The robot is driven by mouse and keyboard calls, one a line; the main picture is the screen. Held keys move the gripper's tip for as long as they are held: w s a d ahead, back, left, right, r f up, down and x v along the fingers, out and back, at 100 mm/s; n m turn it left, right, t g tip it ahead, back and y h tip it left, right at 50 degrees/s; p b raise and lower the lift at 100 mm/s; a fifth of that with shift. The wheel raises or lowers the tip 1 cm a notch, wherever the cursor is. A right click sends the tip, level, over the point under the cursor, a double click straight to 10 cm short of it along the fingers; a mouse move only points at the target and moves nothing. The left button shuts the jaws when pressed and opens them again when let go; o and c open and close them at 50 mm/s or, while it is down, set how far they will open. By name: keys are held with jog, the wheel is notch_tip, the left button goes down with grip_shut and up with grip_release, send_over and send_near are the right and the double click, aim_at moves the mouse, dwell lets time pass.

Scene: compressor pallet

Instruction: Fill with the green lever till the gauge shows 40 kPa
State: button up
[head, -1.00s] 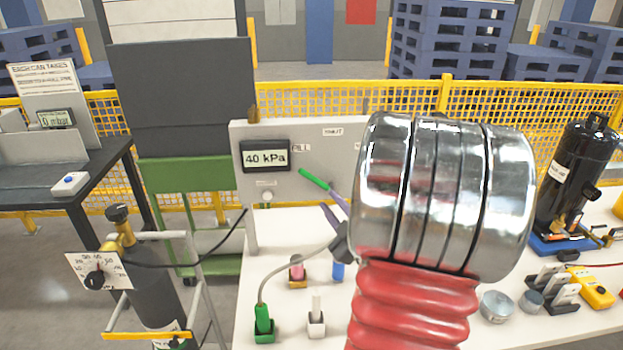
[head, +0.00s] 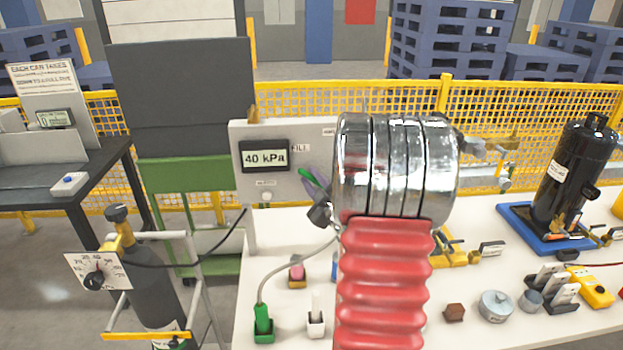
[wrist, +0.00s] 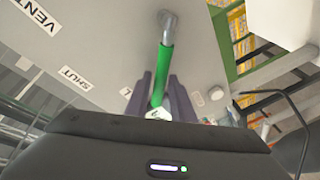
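The gauge (head: 265,158) on the grey panel reads 40 kPa in the head view. The green lever (head: 314,178) is on the panel right of and below the gauge, near the FILL label (head: 300,148); my arm hides part of it. In the wrist view the lever (wrist: 165,62) runs from its grey pivot end down between my gripper's two purple fingers. My gripper (wrist: 160,82) looks open around the lever, with a narrow gap beside it. The VENT label (wrist: 40,14) and SHUT label (wrist: 77,79) also show in the wrist view.
A gas cylinder (head: 152,290) with a dial plate (head: 115,270) stands at the left, its black hose running to the panel. A black compressor (head: 578,175) stands on a blue base at the right. Small parts and a yellow meter (head: 592,288) lie on the white bench.

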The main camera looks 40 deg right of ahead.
jog(key=shift+w+d, duration=0.15)
jog(key=shift+w, duration=0.3)
grip_shut()
jog(key=shift+d, duration=0.1)
dwell(0.4)
